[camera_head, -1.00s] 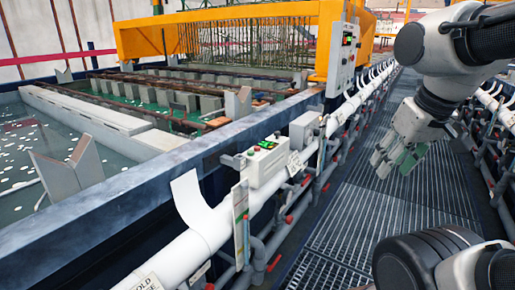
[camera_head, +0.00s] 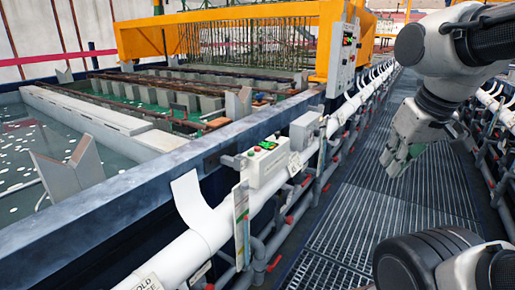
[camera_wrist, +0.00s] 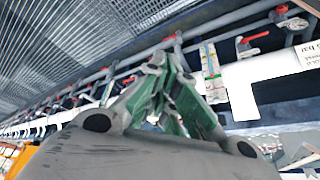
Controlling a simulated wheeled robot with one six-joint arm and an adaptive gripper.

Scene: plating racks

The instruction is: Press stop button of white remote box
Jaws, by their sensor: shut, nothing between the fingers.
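The white remote box (camera_head: 267,166) sits on the white pipe along the tank's edge, in the middle of the head view. Small red and green buttons (camera_head: 266,145) show on its top; their labels are too small to read. My gripper (camera_head: 393,166) is to the right of the box, over the grated walkway and apart from the box. Its fingers are together and empty. In the wrist view my gripper (camera_wrist: 168,62) points towards the pipework, with green finger pads showing. I cannot make out the box for certain in the wrist view.
A second grey-white box (camera_head: 304,130) stands just behind the remote box. A taller control panel (camera_head: 343,55) stands further back by the yellow frame (camera_head: 230,30). The white pipe (camera_head: 190,250) runs along the tank. The grated walkway (camera_head: 375,215) is clear.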

